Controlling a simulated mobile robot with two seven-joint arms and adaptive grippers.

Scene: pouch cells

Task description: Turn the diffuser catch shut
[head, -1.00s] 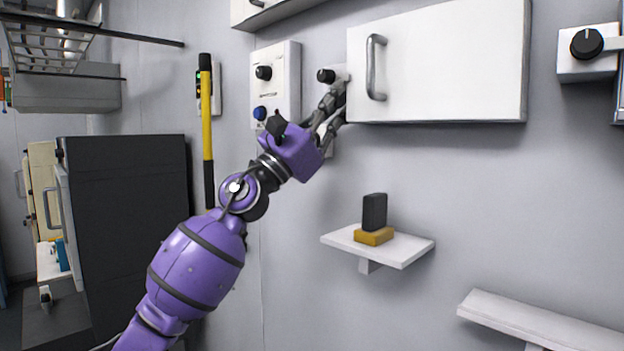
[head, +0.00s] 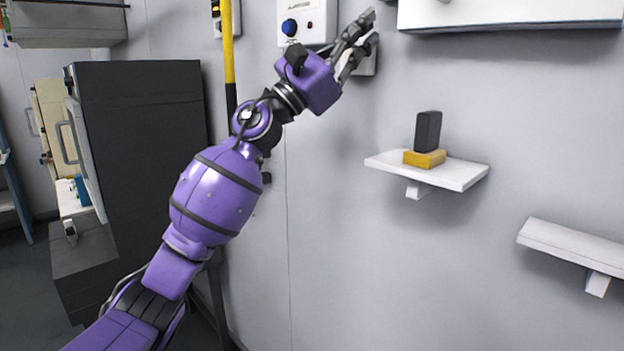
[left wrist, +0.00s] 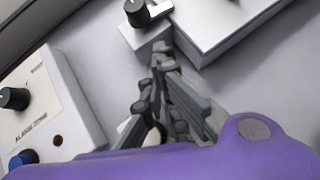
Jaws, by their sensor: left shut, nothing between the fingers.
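My right gripper is not in view.
A control panel (head: 317,22) with a blue knob is left of the gripper. A white wall piece (head: 369,66) is partly hidden behind the fingers. A shelf (head: 463,177) holds a black block (head: 428,131) on a yellow one (head: 425,159). The wall between gripper and shelf is clear.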

